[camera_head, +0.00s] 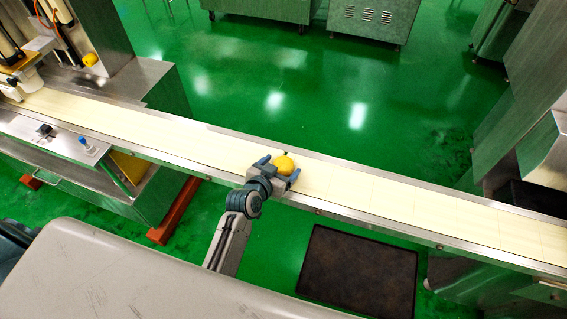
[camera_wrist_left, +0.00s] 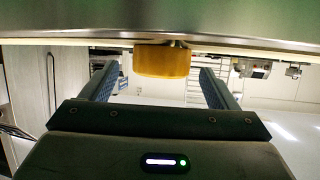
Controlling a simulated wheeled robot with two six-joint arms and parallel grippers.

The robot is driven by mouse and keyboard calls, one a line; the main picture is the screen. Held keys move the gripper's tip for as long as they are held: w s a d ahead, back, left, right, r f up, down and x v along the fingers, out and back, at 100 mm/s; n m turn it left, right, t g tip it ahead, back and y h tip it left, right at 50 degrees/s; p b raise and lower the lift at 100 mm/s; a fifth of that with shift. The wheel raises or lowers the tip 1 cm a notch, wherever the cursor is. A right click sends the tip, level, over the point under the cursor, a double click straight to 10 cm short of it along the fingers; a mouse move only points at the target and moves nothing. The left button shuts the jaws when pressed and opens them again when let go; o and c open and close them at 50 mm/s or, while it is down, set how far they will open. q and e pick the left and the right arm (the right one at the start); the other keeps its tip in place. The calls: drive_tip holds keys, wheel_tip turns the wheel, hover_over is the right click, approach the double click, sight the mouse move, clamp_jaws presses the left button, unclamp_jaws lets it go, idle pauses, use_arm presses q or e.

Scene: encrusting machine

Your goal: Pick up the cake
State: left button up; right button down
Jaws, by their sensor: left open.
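The cake (camera_head: 284,164) is a small round yellow piece on the cream conveyor belt (camera_head: 345,188), near the middle of the head view. My left gripper (camera_head: 280,168) reaches over the belt's near edge, open, with a blue finger on either side of the cake. In the left wrist view the cake (camera_wrist_left: 161,62) shows as a yellow block at the tips of the spread fingers, with a visible gap on both sides. The left gripper (camera_wrist_left: 156,72) holds nothing. My right gripper is not in view.
Metal rails (camera_head: 390,229) run along the belt. The encrusting machine (camera_head: 110,50) stands at the upper left, with a control panel (camera_head: 62,139) beside the belt. A dark mat (camera_head: 358,277) lies on the green floor. The belt right of the cake is clear.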

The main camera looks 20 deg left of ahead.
use_arm(q)
drive_tip(key=shift+x, duration=1.45)
drive_tip(key=shift+a, duration=0.1)
drive_tip(key=shift+c, duration=0.2)
drive_tip(key=c, duration=1.1)
drive_tip(key=shift+o, duration=0.2)
drive_tip(key=shift+r, duration=0.1)
